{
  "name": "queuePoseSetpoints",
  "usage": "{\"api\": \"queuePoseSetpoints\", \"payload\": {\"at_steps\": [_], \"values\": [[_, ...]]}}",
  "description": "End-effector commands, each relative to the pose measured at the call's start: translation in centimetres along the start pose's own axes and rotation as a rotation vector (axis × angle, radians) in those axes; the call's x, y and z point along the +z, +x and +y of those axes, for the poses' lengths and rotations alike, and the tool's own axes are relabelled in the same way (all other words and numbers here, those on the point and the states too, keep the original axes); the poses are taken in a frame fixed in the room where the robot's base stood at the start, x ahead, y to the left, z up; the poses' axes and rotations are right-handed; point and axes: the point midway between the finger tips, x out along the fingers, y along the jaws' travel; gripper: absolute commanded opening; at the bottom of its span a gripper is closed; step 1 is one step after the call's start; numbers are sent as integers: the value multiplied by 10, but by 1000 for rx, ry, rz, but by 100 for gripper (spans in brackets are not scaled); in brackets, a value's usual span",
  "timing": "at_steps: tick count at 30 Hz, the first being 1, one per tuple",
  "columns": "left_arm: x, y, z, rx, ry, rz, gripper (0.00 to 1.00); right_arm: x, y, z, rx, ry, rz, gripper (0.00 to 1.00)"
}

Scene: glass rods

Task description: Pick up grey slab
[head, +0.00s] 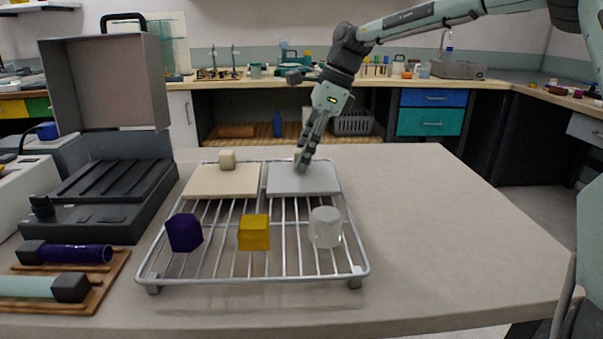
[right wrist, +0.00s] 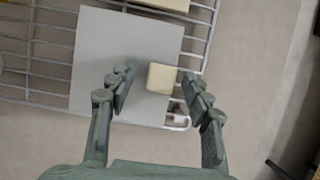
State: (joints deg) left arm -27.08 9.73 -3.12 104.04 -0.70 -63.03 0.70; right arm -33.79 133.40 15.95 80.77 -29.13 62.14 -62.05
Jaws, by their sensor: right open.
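The grey slab (head: 315,181) lies flat at the back right of a wire rack. It also shows in the right wrist view (right wrist: 95,55). A small cream block (right wrist: 161,78) sits on the slab toward one edge; in the head view my gripper mostly hides it. My right gripper (head: 302,163) reaches down over the slab's back part. In the right wrist view the right gripper (right wrist: 152,92) is open, its fingers apart on either side of the cream block. It holds nothing. My left gripper is not in view.
The wire rack (head: 230,277) also carries a cream slab (head: 210,183) with a cream block on it, a purple prism (head: 184,232), a yellow block (head: 254,233) and a clear glass piece (head: 325,227). An open dark case (head: 100,205) stands left. The table's right side is clear.

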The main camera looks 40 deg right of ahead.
Motion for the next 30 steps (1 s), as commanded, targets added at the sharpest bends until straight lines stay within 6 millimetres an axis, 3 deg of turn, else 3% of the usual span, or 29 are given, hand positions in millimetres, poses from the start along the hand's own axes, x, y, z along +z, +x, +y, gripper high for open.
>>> {"api": "queuePoseSetpoints", "payload": {"at_steps": [5, 17, 30], "values": [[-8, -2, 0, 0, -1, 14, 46, 0, 0, 0, 0, 0, 0, 50], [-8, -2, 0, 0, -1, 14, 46, 0, 0, 0, 0, 0, 0, 0], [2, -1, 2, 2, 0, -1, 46, 2, -3, -1, -2, 0, -2, 0]]}}
